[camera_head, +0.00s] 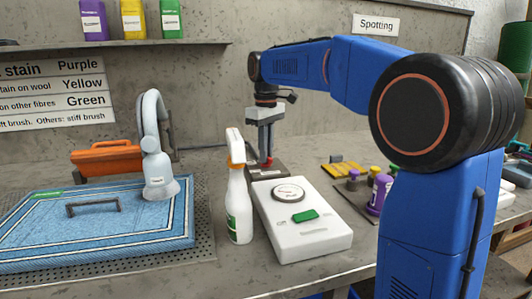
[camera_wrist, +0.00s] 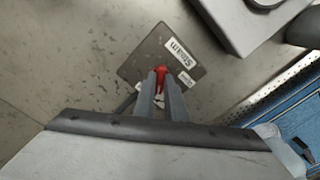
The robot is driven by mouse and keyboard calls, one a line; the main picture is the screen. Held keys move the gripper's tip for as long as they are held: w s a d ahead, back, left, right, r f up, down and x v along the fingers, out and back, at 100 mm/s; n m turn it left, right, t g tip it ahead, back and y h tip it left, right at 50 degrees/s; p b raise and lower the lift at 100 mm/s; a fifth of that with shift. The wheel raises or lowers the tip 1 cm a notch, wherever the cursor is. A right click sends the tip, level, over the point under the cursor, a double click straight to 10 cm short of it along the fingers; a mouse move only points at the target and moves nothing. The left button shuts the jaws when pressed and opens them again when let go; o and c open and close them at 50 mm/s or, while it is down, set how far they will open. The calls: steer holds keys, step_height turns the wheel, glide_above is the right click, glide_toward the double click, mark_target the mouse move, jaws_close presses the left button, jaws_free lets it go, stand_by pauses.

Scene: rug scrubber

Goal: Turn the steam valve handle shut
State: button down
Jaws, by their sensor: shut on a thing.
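The steam valve handle is red (camera_wrist: 160,73). It stands over a dark plate labelled "Steam" (camera_wrist: 149,57), which lies on the bench. In the head view a small red part of the handle (camera_head: 268,163) shows below my fingers, above the plate's edge (camera_head: 283,173). My gripper (camera_head: 268,153) points straight down at the valve. In the wrist view my gripper (camera_wrist: 161,78) has its two fingertips close together on the handle, shut on it. The fingers hide part of the handle and of a second small label beside them.
A white box with a dial (camera_head: 318,240) and a spray bottle (camera_head: 239,205) stand in front of the valve. A grey steam hose head (camera_head: 160,175) rests on a blue rug (camera_head: 150,225) at left.

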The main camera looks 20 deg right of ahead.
steer(key=m, duration=0.7)
stand_by(0.6)
steer(key=c, duration=1.8)
jaws_free()
step_height(320, 180, up, 18)
steer(key=shift+f, duration=0.25)
